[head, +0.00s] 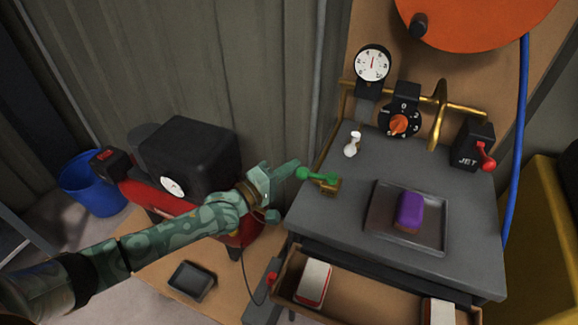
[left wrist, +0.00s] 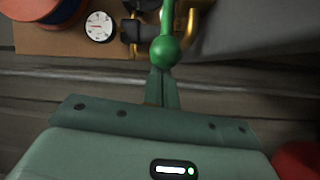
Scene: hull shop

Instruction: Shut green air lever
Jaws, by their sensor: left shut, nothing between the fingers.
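The green air lever (head: 318,176) sits on a brass fitting at the left edge of the grey bench top, its ball end pointing left toward my gripper. My left gripper (head: 289,168) is shut and empty, its fingertips right at the lever's ball end. In the left wrist view the green lever (left wrist: 165,48) stands just beyond the tips of the closed fingers (left wrist: 162,72). Whether the fingertips touch the ball, I cannot tell. My right gripper is not in view.
A purple block (head: 410,211) sits in a grey tray (head: 378,228). A white-knobbed lever (head: 352,145), a dial box with orange knob (head: 399,124) and a JET box with red lever (head: 474,146) stand behind. An open drawer (head: 365,297) juts out below. A red compressor (head: 150,200) stands left.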

